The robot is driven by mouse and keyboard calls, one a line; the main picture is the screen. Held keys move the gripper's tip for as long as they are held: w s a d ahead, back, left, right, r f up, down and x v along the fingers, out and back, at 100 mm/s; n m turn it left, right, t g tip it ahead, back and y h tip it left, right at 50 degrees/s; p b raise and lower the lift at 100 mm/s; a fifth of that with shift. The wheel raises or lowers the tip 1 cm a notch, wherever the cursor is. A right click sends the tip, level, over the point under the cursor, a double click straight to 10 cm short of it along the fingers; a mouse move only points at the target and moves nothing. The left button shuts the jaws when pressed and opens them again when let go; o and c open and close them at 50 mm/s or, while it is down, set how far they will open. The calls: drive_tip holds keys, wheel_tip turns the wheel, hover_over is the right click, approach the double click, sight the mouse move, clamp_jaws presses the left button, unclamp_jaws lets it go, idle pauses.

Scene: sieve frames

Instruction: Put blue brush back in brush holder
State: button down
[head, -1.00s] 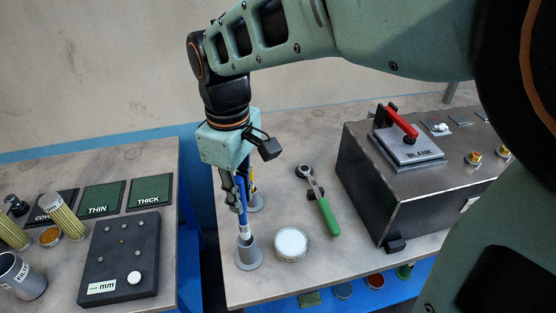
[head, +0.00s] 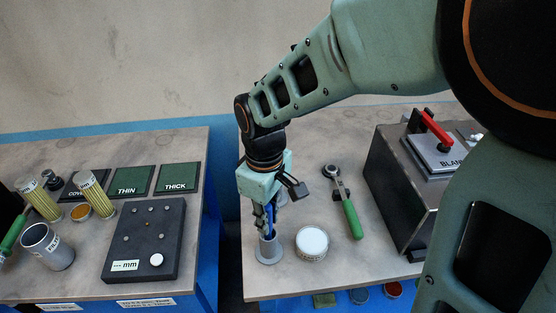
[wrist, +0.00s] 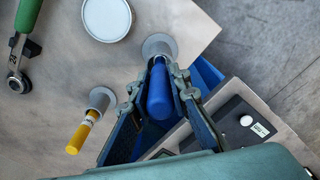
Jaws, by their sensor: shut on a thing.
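The blue brush (wrist: 159,92) is upright between the fingers of my gripper (wrist: 152,95), which is shut on it. In the head view, my gripper (head: 266,218) is low over the grey brush holder (head: 268,251) near the table's front left corner. The brush's lower end is inside this holder, which also shows in the wrist view (wrist: 160,45). How deep the brush sits is hidden by the fingers. A second grey holder (wrist: 100,98) beside it holds a yellow brush (wrist: 82,133); in the head view it is mostly hidden behind my gripper.
A round white-lidded tin (head: 312,243) stands just right of the holder. A green-handled ratchet (head: 347,206) lies beyond it. A dark metal box (head: 395,190) stands at the right. A left table carries a black plate (head: 145,240), with a gap between the tables.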

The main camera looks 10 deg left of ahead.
drive_tip(key=shift+f, duration=0.1)
drive_tip(key=c, duration=1.8)
unclamp_jaws()
wheel_tip(320, 180, up, 12)
drive_tip(key=shift+r, duration=0.25)
drive_tip(key=shift+w, duration=0.15)
